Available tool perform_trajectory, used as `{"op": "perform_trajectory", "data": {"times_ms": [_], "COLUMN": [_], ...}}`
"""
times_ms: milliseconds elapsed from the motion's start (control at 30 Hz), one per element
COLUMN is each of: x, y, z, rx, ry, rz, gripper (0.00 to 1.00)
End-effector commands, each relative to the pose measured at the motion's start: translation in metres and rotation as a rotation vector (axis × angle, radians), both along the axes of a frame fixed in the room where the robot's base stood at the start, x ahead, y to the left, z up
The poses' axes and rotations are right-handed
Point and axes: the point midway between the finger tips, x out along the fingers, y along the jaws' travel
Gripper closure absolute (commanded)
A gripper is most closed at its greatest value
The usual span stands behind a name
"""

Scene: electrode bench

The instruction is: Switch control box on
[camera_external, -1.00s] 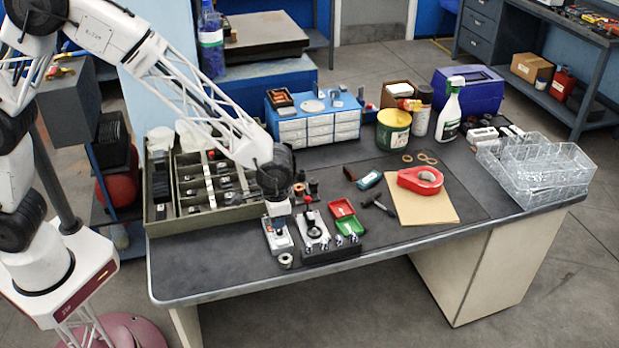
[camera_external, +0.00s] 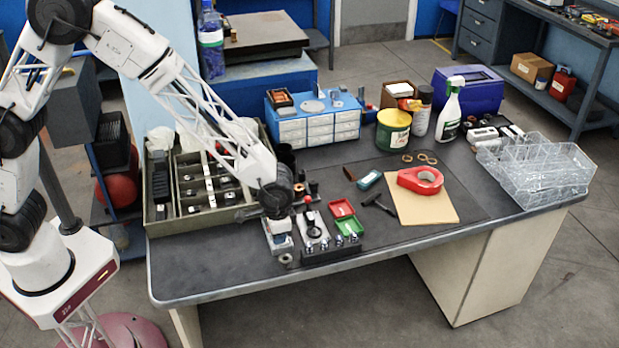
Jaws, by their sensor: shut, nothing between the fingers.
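A small grey-white box (camera_external: 283,248), which looks like the control box, lies near the front edge of the dark bench, left of a black-based holder. My gripper (camera_external: 279,230) points down over this box, very close to its upper part. The gripper is shut with nothing in it. It hides part of the box, and I cannot make out the switch or whether the fingertips touch it.
The black-based holder (camera_external: 329,250) with metal posts stands just right of the box. Red and green trays (camera_external: 343,209) lie beyond it. A compartmented bin (camera_external: 161,222) stands at left. A small ring (camera_external: 285,259) lies in front, with clear bench at front left.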

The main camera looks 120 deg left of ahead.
Motion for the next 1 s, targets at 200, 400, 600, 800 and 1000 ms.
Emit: {"op": "perform_trajectory", "data": {"times_ms": [200, 400, 600, 800, 1000], "x": [-0.001, -0.003, -0.005, -0.006, -0.007], "y": [-0.001, -0.002, -0.004, -0.005, -0.006], "z": [-0.002, -0.010, -0.015, -0.019, -0.020], "rx": [0.026, 0.073, 0.071, 0.068, 0.067], "ry": [-0.023, -0.071, -0.069, -0.065, -0.063], "rz": [-0.001, -0.001, 0.000, 0.000, 0.000], "gripper": [1.00, 1.00, 1.00, 1.00, 1.00]}}
